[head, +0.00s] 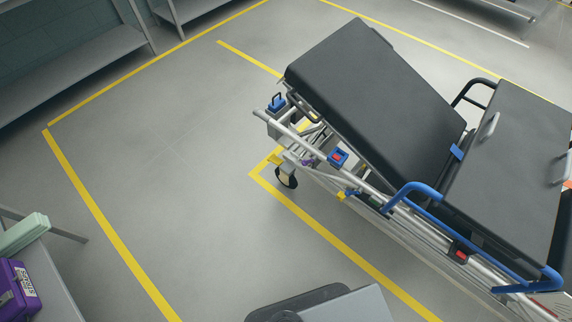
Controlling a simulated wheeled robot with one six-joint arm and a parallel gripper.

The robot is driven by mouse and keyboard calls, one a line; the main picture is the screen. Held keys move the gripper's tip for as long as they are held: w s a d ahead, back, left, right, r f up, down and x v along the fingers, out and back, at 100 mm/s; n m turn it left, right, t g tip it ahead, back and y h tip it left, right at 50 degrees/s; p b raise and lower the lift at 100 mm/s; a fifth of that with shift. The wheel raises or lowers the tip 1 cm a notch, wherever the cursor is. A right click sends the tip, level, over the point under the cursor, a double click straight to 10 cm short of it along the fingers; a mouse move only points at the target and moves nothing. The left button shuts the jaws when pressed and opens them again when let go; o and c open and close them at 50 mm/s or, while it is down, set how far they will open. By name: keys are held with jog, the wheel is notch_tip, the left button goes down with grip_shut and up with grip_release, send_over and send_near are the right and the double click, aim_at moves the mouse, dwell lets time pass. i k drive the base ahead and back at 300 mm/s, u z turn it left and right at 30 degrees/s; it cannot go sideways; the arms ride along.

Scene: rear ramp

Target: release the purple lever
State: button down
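A stretcher with black padded sections (375,95) and a silver tube frame stands at the right, its backrest tilted up. A small purple part (307,163), which may be the purple lever, shows on the frame under the raised backrest, above a caster wheel (286,177). It is too small and partly covered by tubes to tell its position. My gripper is not in view.
A blue side rail (412,189) and a blue-and-red part (338,158) sit along the stretcher's near side. A purple case (15,290) lies on a bench at the lower left. Metal shelves (70,62) line the upper left. The floor left of the stretcher is clear.

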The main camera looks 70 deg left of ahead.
aim_at(305, 163)
jog(key=u, duration=2.85)
jog(key=k, duration=0.9)
jog(key=u, duration=0.55)
jog(key=k, duration=0.45)
jog(key=u, duration=0.4)
jog(key=i, duration=1)
jog(key=z, duration=0.35)
jog(key=i, duration=0.9)
jog(key=z, duration=1.05)
jog(key=i, duration=0.5)
jog(key=z, duration=0.35)
